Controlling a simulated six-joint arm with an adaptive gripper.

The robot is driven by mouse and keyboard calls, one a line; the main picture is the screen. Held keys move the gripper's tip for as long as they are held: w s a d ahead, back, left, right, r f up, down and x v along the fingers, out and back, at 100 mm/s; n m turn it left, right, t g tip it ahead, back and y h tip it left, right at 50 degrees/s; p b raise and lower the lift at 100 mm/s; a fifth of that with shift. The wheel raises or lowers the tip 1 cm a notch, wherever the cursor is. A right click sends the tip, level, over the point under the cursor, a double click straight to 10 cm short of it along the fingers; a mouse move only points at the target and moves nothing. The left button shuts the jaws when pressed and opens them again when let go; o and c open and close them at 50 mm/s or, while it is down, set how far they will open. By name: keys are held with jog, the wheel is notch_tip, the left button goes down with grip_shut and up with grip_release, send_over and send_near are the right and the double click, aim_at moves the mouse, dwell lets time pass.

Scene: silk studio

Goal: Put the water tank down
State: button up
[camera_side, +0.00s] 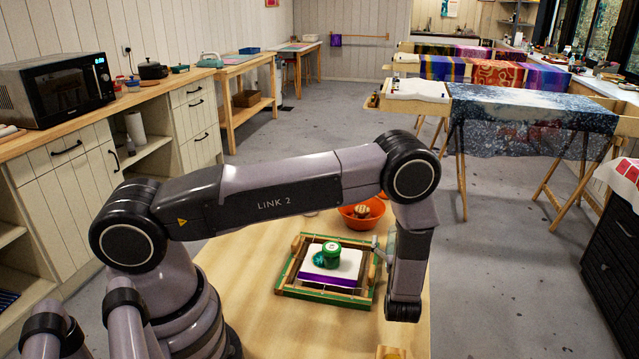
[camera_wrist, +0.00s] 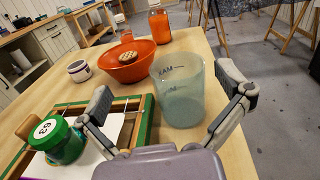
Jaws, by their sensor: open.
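The water tank (camera_wrist: 180,98), a clear greenish tumbler with dark markings, appears upright on the wooden table in the wrist view, just right of the green-edged frame. My gripper (camera_wrist: 165,85) is open, with one finger on each side of the tank. The left finger is clearly apart from it. The right finger is close to its wall, and I cannot tell whether they touch. In the side view my arm hides most of the gripper and tank.
The green-edged frame (camera_side: 326,293) holds a white sheet, a purple strip and a green jar (camera_side: 331,251) marked 63. An orange bowl (camera_wrist: 126,66) with a tan object, a small white cup (camera_wrist: 79,71) and an orange jar (camera_wrist: 160,27) stand behind. The table edge lies right of the tank.

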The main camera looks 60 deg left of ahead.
jog(key=s+a+r+n+g, duration=0.4)
jog(key=s+r+n+g, duration=0.25)
jog(key=r, duration=0.45)
jog(key=s+a+r+n+g, duration=0.45)
jog(key=r+n, duration=0.25)
jog(key=r, duration=0.4)
jog(key=s+d+r+n+t+h, duration=0.1)
jog(key=s+d+r+n+h, duration=0.2)
jog(key=s, duration=0.4)
jog(key=s+d+r+n+t+h, duration=0.2)
jog(key=s+n+h, duration=0.3)
jog(key=s, duration=0.3)
jog(key=s+d+r+n+t+h, duration=0.2)
jog(key=s+d+r+n+h, duration=0.2)
jog(key=s, duration=0.4)
jog(key=shift+d+r+h, duration=0.2)
jog(key=shift+r+h, duration=0.35)
jog(key=shift+h, duration=0.35)
